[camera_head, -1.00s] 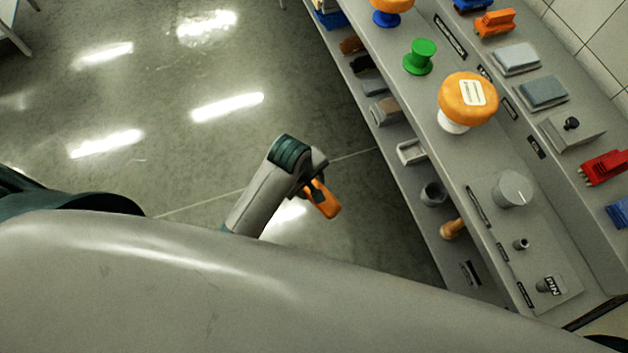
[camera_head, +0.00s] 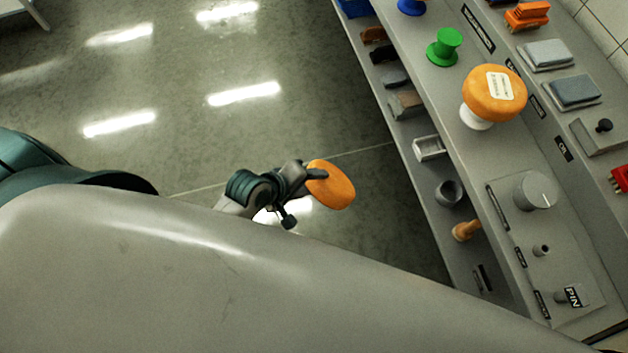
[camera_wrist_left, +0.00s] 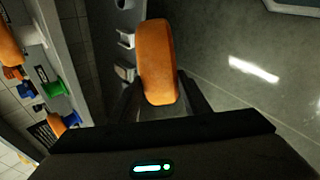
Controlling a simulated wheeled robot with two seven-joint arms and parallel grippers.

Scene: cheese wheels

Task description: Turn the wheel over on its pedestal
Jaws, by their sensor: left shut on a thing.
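My left gripper (camera_head: 306,176) is shut on an orange cheese wheel (camera_head: 333,186) and holds it in the air over the floor, to the left of the shelf unit. In the left wrist view the held wheel (camera_wrist_left: 157,62) stands edge-on between the fingers. A second orange wheel (camera_head: 496,92) with a pale label on its upper face rests on a white pedestal (camera_head: 476,118) on the upper shelf. A green pedestal (camera_head: 445,46) on the same shelf is bare. A blue pedestal (camera_head: 411,6) is cut off by the top edge. My right gripper is not in view.
The upper shelf (camera_head: 520,245) also bears a round grey knob (camera_head: 535,191) and a PIN block (camera_head: 571,296). Grey blocks (camera_head: 575,90) and an orange toy (camera_head: 527,15) stand on the ledge behind. The lower shelf holds small items. The floor (camera_head: 200,130) is open.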

